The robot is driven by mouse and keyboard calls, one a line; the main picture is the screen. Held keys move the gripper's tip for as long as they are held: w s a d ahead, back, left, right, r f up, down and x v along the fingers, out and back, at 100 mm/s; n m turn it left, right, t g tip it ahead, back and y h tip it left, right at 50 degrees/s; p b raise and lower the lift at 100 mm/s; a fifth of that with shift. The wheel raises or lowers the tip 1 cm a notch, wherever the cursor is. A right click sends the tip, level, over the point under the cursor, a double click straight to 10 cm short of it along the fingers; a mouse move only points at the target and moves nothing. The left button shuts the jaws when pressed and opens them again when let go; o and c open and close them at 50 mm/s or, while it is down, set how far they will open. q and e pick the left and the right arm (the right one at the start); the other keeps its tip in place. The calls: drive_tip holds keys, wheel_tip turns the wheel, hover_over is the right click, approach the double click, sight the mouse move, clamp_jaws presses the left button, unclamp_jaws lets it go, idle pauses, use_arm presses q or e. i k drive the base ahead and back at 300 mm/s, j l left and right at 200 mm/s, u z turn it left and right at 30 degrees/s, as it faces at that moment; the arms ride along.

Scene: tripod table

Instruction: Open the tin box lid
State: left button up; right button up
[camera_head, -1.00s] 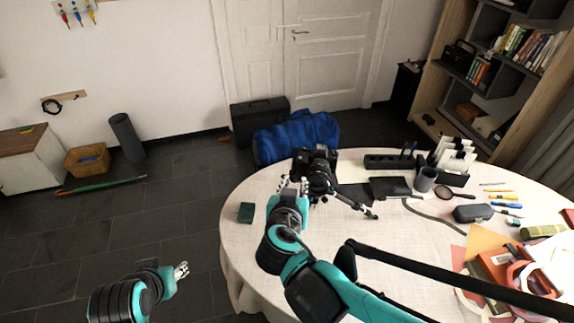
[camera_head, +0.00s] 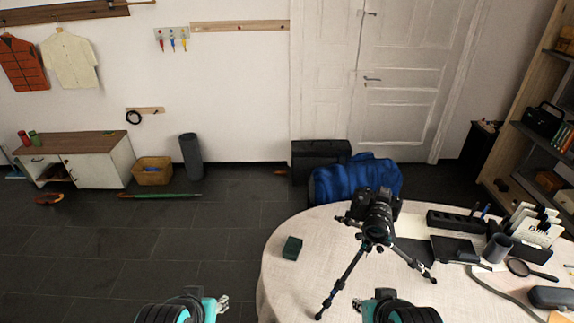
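A small dark green box (camera_head: 292,247), which looks like the tin box, sits near the left edge of the round table (camera_head: 275,277). Its top looks closed, though it is too small to see the lid's seam. My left gripper (camera_head: 222,303) is at the bottom of the view, left of the table and apart from the box. My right gripper (camera_head: 357,304) is at the bottom, over the near part of the table, below and right of the box. Both grippers are small in view, and I cannot tell whether their fingers are open.
A black camera on a tripod (camera_head: 378,220) stands right of the box, its legs spread on the table. A black organizer (camera_head: 455,221), a dark cup (camera_head: 497,248) and a magnifying glass (camera_head: 518,267) lie farther right. A blue draped thing (camera_head: 352,180) is behind the table.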

sight(292, 246)
drive_tip(key=j+z, duration=0.1)
drive_tip(key=z, duration=0.3)
drive_tip(key=i+j+z, duration=0.1)
drive_tip(key=z, duration=0.35)
drive_tip(key=i+j+z, duration=0.15)
drive_tip(key=j+z, duration=0.15)
drive_tip(key=j, duration=0.65)
drive_tip(key=j+z, duration=0.3)
drive_tip(key=j, duration=0.6)
drive_tip(key=k+j, duration=0.35)
drive_tip(key=j, duration=0.05)
